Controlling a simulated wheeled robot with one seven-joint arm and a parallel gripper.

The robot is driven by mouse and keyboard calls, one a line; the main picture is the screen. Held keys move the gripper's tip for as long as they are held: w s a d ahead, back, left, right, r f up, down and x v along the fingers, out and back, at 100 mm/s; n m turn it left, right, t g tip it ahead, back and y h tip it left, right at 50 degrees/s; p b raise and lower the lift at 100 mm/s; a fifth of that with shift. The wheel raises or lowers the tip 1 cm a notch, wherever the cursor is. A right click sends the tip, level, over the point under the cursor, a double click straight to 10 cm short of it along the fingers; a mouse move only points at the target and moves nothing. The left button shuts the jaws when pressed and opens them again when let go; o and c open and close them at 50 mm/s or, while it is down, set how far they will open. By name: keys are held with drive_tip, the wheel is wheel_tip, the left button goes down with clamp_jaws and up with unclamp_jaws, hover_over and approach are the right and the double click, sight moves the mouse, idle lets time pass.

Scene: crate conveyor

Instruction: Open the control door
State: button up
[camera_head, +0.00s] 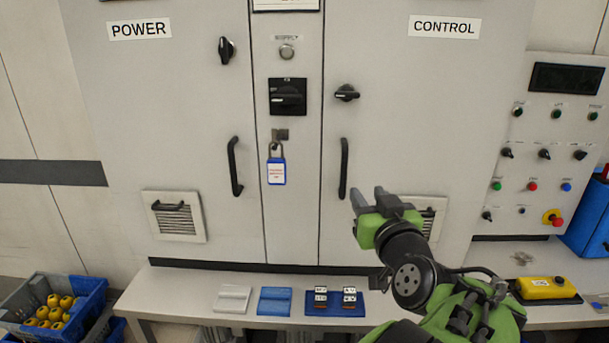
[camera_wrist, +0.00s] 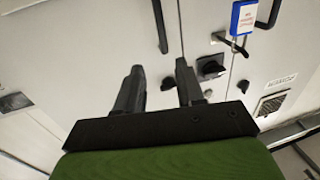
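The control door (camera_head: 400,120) is the right-hand cabinet door under the CONTROL label and looks shut. Its black vertical handle (camera_head: 343,168) is near the door's left edge. A black knob (camera_head: 346,93) above the handle is turned sideways. My gripper (camera_head: 368,197) is just right of the handle's lower end in the head view, and I see no contact. In the wrist view, my gripper (camera_wrist: 159,88) is open with nothing between its fingers. That view is roughly upside down, and a black handle (camera_wrist: 160,25), probably the control door's, lies beyond the fingertips.
The POWER door handle (camera_head: 235,166) and a blue padlock (camera_head: 277,170) are to the left. A black rotary switch (camera_head: 287,96) is on the middle strip. A shelf (camera_head: 185,300) below holds small items. A button panel (camera_head: 545,190) is at right, and a blue crate (camera_head: 35,325) at left.

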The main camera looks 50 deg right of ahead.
sight(345, 164)
drive_tip(key=p+x, duration=0.3)
drive_tip(key=x, duration=1.2)
drive_tip(key=shift+w+r, duration=0.1)
drive_tip(key=shift+w, duration=0.3)
clamp_jaws()
